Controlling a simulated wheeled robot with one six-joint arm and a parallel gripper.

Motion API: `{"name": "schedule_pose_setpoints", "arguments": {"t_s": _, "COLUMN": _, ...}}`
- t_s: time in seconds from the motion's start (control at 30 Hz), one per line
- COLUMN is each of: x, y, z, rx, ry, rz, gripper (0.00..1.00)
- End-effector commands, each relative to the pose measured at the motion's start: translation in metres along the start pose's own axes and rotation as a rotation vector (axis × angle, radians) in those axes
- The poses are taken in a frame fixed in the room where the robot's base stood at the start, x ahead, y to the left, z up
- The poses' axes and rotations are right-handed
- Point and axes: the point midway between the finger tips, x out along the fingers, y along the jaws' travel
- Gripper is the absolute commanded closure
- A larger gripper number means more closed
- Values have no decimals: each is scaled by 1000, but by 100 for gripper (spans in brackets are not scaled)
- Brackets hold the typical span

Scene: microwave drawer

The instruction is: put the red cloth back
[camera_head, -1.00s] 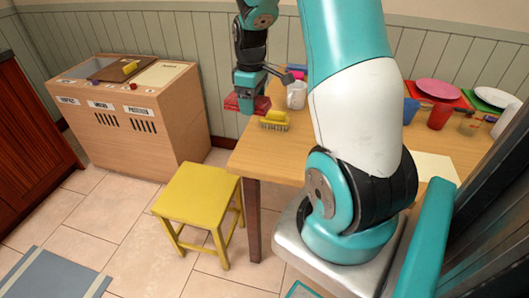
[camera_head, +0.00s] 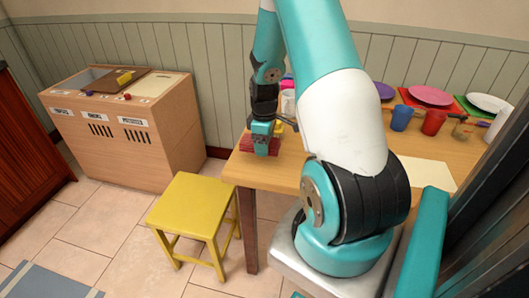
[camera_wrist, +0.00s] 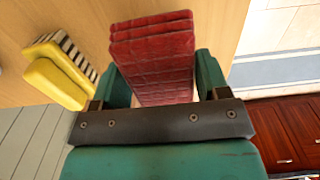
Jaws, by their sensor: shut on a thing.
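The folded red cloth (camera_head: 246,144) is between the fingers of my gripper (camera_head: 263,140), at the left end of the wooden table (camera_head: 300,174). In the wrist view the cloth (camera_wrist: 152,55) shows as a thick stack of quilted layers, with a green finger on each side. My gripper is shut on it. The cloth is at or just above the tabletop; I cannot tell whether it touches.
A yellow brush (camera_wrist: 62,72) lies close beside the cloth, partly hidden in the head view. A white mug (camera_head: 288,102) stands behind. Plates and cups fill the table's right part. A yellow stool (camera_head: 195,205) stands in front; a wooden sorting cabinet (camera_head: 125,120) is at left.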

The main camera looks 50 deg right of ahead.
Motion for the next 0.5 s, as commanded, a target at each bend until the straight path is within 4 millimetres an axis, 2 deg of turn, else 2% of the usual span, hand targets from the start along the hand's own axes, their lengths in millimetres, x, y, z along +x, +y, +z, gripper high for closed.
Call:
{"name": "schedule_pose_setpoints", "arguments": {"t_s": 0.3, "x": 37, "y": 0, "z": 0, "rx": 0, "ry": -1, "rz": -1, "gripper": 54}}
{"name": "schedule_pose_setpoints", "arguments": {"t_s": 0.5, "x": 38, "y": 0, "z": 0, "rx": 0, "ry": 0, "rz": 1, "gripper": 54}}
